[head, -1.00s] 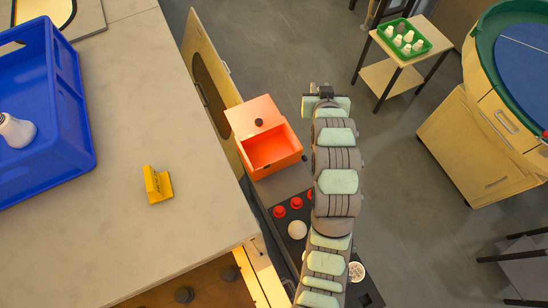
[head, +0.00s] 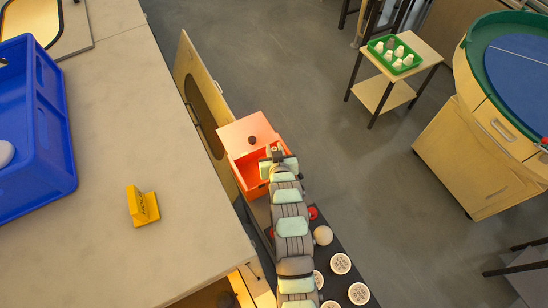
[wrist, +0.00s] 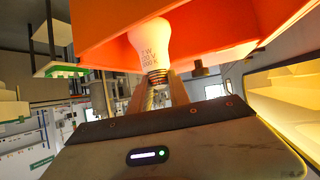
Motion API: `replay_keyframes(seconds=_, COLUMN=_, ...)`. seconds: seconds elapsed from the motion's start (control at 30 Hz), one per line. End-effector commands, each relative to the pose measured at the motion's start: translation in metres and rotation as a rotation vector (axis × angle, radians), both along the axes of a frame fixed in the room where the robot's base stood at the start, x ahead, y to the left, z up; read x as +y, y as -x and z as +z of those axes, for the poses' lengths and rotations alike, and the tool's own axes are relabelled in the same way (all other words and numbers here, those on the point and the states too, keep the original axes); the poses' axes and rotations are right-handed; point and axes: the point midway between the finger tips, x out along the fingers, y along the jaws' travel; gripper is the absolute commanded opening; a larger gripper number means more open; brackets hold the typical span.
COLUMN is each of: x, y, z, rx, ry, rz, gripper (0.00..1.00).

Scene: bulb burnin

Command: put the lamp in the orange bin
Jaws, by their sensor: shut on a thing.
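The lamp, a white bulb (wrist: 154,42) with printed text and a metal screw base, is in my gripper in the wrist view. My gripper (wrist: 158,92) is shut on its base end, glass pointing away from the wrist. The orange bin (wrist: 105,50) is close behind and around the bulb in that view; I cannot tell whether they touch. In the head view the orange bin (head: 246,172) stands beside the table with its lid, bearing a dark knob, tilted back. My gripper (head: 277,153) is over the bin's right side there. The lamp is not clearly visible in the head view.
A dark panel (head: 335,245) with white round parts and red knobs lies below the bin. A wooden panel (head: 200,105) stands left of it. A green tray (head: 398,54) stands far off.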

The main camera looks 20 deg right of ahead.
Motion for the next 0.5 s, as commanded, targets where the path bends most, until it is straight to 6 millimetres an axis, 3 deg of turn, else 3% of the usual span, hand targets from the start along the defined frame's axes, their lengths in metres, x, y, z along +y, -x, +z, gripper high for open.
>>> replay_keyframes(seconds=0.07, x=0.000, y=0.000, z=-0.014, rx=0.003, ry=-0.002, rz=0.000, gripper=0.00)
replay_keyframes(seconds=0.27, x=0.000, y=-0.001, z=-0.025, rx=-0.001, ry=-0.001, rz=0.000, gripper=0.00)
replay_keyframes(seconds=0.5, x=0.000, y=-0.001, z=-0.055, rx=0.000, ry=-0.001, rz=0.000, gripper=0.00)
